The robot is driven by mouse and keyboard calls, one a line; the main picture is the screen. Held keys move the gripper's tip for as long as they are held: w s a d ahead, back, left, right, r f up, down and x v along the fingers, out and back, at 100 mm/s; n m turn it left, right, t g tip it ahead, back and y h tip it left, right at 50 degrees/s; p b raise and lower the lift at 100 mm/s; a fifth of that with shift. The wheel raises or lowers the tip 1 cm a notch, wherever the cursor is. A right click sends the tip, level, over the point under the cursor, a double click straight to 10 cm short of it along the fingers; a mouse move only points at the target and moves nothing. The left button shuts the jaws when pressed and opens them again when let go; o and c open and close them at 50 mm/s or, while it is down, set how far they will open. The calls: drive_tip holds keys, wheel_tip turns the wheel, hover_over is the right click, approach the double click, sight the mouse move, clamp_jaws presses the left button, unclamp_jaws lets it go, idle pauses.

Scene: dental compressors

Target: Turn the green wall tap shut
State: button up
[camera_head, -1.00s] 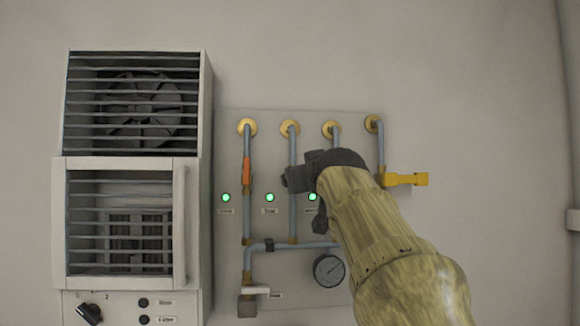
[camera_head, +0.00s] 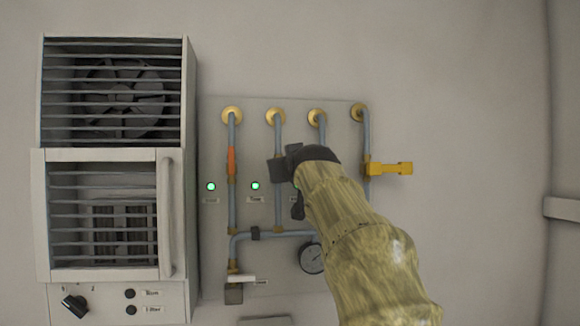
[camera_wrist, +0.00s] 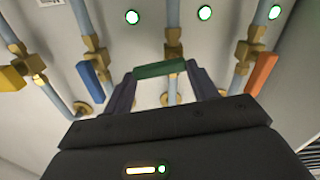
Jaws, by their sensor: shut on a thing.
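The green tap handle (camera_wrist: 160,69) shows in the wrist view between the two fingertips of my gripper (camera_wrist: 162,78). The gripper is shut on it. The handle lies crosswise to its blue-grey pipe there. In the head view my gripper (camera_head: 280,170) is at the second pipe from the left on the wall panel (camera_head: 255,210) and hides the green handle.
The orange handle (camera_head: 231,161) lies along the leftmost pipe; the yellow handle (camera_head: 390,168) sticks out sideways on the rightmost. A blue handle (camera_wrist: 90,80) shows beside the green one. A gauge (camera_head: 311,258) is below my gripper. A louvred cabinet (camera_head: 118,190) stands left.

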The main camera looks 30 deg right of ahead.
drive_tip(key=shift+f+m, duration=0.2)
drive_tip(key=shift+m, duration=0.9)
drive_tip(key=o, duration=1)
drive_tip(key=shift+s+b, duration=0.15)
drive_tip(key=shift+b, duration=0.2)
drive_tip(key=b+v, duration=0.7)
drive_tip(key=v, duration=1)
drive_tip(key=shift+s+r, duration=0.1)
